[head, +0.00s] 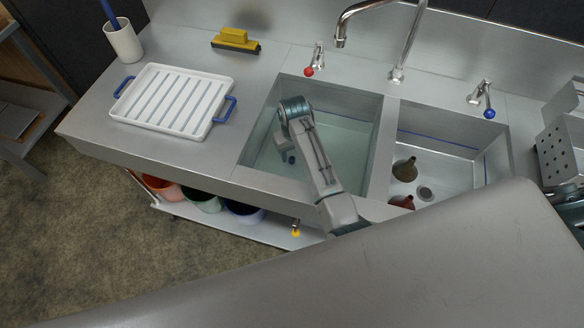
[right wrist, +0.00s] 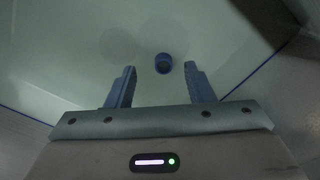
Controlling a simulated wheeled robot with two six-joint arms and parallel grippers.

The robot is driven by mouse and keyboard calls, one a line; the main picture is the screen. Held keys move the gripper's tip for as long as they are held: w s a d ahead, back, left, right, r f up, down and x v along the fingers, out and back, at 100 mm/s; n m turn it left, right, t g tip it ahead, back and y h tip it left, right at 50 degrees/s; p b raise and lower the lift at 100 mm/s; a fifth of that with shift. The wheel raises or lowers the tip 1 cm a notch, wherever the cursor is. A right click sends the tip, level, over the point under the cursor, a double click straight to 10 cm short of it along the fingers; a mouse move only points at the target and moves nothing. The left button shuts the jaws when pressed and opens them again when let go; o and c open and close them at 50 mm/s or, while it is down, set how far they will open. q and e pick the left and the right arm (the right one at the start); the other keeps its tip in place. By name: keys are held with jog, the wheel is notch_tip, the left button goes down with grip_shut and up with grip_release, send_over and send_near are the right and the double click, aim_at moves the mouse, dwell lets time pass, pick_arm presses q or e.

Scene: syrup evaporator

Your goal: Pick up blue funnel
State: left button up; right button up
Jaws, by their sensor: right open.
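A small dark blue round thing, likely the blue funnel (head: 291,159), is in the left basin under my right gripper. In the right wrist view the blue funnel (right wrist: 163,63) shows as a small ring just beyond and between the two fingertips, apart from them. Its full shape is hard to make out through the greenish water. My right gripper (right wrist: 160,78) is open and empty, pointing down into the left basin. In the head view the right gripper (head: 283,146) is partly hidden by its own wrist. My left gripper is not in view.
The left basin (head: 357,160) has steel walls and a divider. The right basin (head: 457,178) holds an olive funnel (head: 405,169) and a reddish funnel (head: 402,202). A faucet (head: 408,45) rises behind. A white drainer tray (head: 173,99) stands on the left counter.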

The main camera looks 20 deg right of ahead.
aim_at(292, 159)
jog(key=shift+w+a+f+p, duration=0.1)
jog(key=shift+f+p, duration=0.25)
jog(key=shift+f, duration=0.95)
jog(key=shift+w+a+f+p, duration=0.1)
jog(key=shift+f+p, duration=0.25)
jog(key=shift+f, duration=0.9)
jog(key=c, duration=1)
